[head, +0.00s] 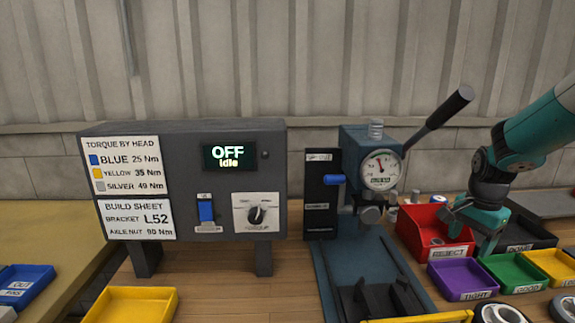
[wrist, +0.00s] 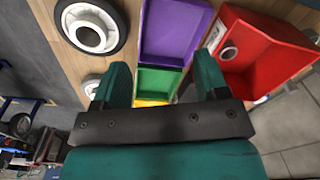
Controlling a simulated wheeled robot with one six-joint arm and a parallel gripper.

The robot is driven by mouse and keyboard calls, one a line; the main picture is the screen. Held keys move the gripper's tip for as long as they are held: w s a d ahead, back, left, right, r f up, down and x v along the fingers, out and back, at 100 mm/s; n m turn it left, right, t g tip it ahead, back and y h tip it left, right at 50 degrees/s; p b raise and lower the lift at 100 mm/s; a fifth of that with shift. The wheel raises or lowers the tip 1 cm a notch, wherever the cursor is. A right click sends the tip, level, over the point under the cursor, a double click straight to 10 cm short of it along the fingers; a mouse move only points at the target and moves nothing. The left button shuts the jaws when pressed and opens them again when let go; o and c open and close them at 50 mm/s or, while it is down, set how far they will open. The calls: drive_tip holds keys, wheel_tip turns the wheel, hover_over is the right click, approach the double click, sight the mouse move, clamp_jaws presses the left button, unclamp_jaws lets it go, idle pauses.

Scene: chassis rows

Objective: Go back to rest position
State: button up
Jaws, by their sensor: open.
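My gripper (head: 472,226) is at the right in the head view, on the end of my teal arm, pointing down over the red REJECT bin and the small trays. It is open. In the wrist view my gripper (wrist: 163,76) shows two teal fingers spread apart with nothing between them. The purple tray (wrist: 170,35) and green tray (wrist: 157,82) lie beyond the fingers, and the red bin (wrist: 285,55) is to the right, with a small round part (wrist: 228,53) in it.
The torque box (head: 190,190) reads OFF, idle. A blue press with a gauge (head: 380,170) and long lever (head: 440,118) stands left of my arm. The purple tray (head: 455,278), green tray (head: 512,272) and wheels (head: 498,313) lie near the front. The space above the torque box is clear.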

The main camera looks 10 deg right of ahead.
drive_tip(key=s+a+r+n+t, duration=0.2)
drive_tip(key=s+a+n, duration=1.3)
drive_tip(key=a, duration=0.2)
drive_tip(key=s+a+r+n+g+y+p, duration=0.1)
drive_tip(key=s+a+r+n+y, duration=0.1)
drive_tip(key=s+a+r+n, duration=0.1)
drive_tip(key=s+a+r+n+g+y+p, duration=0.1)
drive_tip(key=s+a+r, duration=0.4)
drive_tip(key=a, duration=0.5)
wheel_tip(320, 180, up, 2)
drive_tip(key=shift+s+a+n+y, duration=0.2)
drive_tip(key=shift+s+n+y, duration=0.15)
drive_tip(key=shift+n+y, duration=0.4)
